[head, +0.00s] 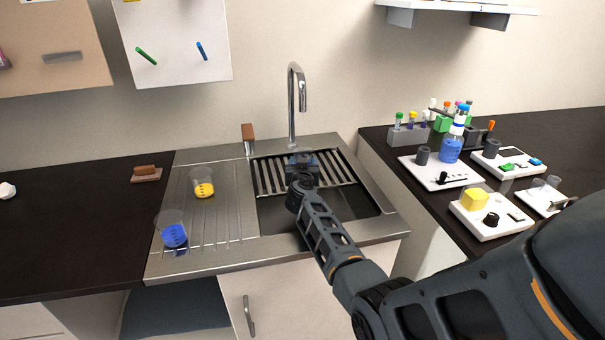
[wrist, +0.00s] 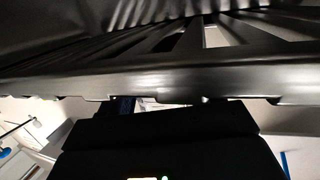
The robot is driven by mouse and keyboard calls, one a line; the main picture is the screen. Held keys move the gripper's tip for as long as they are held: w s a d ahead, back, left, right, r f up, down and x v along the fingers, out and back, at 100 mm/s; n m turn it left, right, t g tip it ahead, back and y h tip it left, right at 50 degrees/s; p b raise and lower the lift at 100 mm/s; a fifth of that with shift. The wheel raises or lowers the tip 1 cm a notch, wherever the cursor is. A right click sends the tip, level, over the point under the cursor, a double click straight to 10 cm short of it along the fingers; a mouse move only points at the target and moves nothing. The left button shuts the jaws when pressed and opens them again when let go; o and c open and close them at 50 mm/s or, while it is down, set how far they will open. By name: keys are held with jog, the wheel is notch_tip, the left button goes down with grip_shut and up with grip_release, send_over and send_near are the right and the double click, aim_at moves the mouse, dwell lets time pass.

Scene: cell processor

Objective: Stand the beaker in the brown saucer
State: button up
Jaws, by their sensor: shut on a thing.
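A clear beaker (head: 172,230) with blue liquid stands at the front left of the steel drainboard. A second clear beaker (head: 203,184) with yellow liquid stands behind it. No round brown saucer is clear to me; a flat brown piece (head: 148,178) with a brown block on it lies on the dark left counter. My gripper (head: 301,163) is over the sink, right of both beakers and apart from them. It appears shut on the slatted rack (head: 268,176), whose dark rim (wrist: 150,78) crosses the wrist view. The fingertips are hidden there.
The steel sink (head: 335,207) lies under my arm, with a tall tap (head: 292,105) behind it. A brown block (head: 248,138) stands at its back edge. Lab devices and bottles crowd the right counter (head: 405,178). The left counter (head: 80,225) is mostly clear.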

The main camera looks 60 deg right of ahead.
jog(key=shift+f, duration=0.4)
jog(key=o, duration=1.6)
jog(key=shift+c, duration=0.2)
jog(key=shift+v, duration=3.9)
